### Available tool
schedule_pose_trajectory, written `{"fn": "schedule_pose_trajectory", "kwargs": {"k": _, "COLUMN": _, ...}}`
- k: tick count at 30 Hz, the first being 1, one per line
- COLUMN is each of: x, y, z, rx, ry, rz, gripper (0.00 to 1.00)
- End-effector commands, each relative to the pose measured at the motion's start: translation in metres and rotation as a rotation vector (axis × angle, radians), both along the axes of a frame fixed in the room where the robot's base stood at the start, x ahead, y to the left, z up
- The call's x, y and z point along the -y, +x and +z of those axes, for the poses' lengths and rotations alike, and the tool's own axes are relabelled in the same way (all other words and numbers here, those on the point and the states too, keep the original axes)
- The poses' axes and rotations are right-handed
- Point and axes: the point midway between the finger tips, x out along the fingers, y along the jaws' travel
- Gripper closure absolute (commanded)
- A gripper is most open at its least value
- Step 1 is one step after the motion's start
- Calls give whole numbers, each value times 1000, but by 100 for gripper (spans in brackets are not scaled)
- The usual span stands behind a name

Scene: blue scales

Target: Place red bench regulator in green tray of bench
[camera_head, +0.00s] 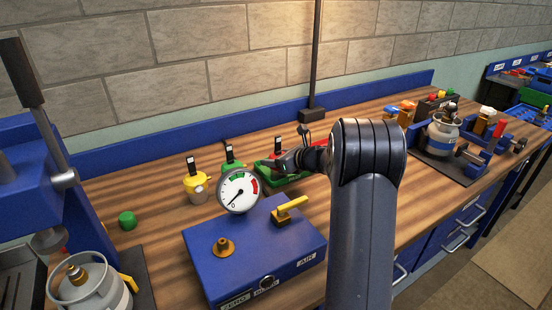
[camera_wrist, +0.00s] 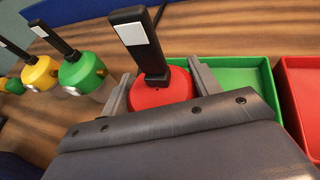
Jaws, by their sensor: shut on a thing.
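The red bench regulator (camera_wrist: 160,92) shows in the wrist view with its black upright handle and pale label. My gripper (camera_wrist: 158,90) is shut on it, one finger on each side. In the head view, my gripper (camera_head: 280,162) is over the left part of the bench, and the red body is mostly hidden there. The green tray (camera_wrist: 248,75) lies directly right of the held regulator in the wrist view; the regulator overlaps its left part, and I cannot tell the height between them. The tray (camera_head: 292,179) also shows below my gripper in the head view.
A red tray (camera_wrist: 290,95) adjoins the green one. Yellow (camera_head: 196,184) and green (camera_head: 231,167) regulators stand to the left. A blue box with a dial gauge (camera_head: 238,191) and yellow lever is in front. A dark post (camera_head: 312,114) stands at the back.

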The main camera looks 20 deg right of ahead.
Motion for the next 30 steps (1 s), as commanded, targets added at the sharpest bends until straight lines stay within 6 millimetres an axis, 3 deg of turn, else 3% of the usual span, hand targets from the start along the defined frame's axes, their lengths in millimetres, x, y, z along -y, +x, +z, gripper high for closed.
{"fn": "schedule_pose_trajectory", "kwargs": {"k": 7, "x": 0, "y": 0, "z": -4, "rx": 1, "ry": 0, "rz": 0, "gripper": 75}}
{"fn": "schedule_pose_trajectory", "kwargs": {"k": 8, "x": 0, "y": 0, "z": -4, "rx": 0, "ry": 0, "rz": 0, "gripper": 40}}
{"fn": "schedule_pose_trajectory", "kwargs": {"k": 15, "x": 0, "y": 0, "z": -3, "rx": 0, "ry": 0, "rz": 0, "gripper": 20}}
{"fn": "schedule_pose_trajectory", "kwargs": {"k": 26, "x": 1, "y": -1, "z": 3, "rx": 0, "ry": 0, "rz": 0, "gripper": 20}}
{"fn": "schedule_pose_trajectory", "kwargs": {"k": 30, "x": 13, "y": -20, "z": 10, "rx": 1, "ry": -2, "rz": -3, "gripper": 20}}
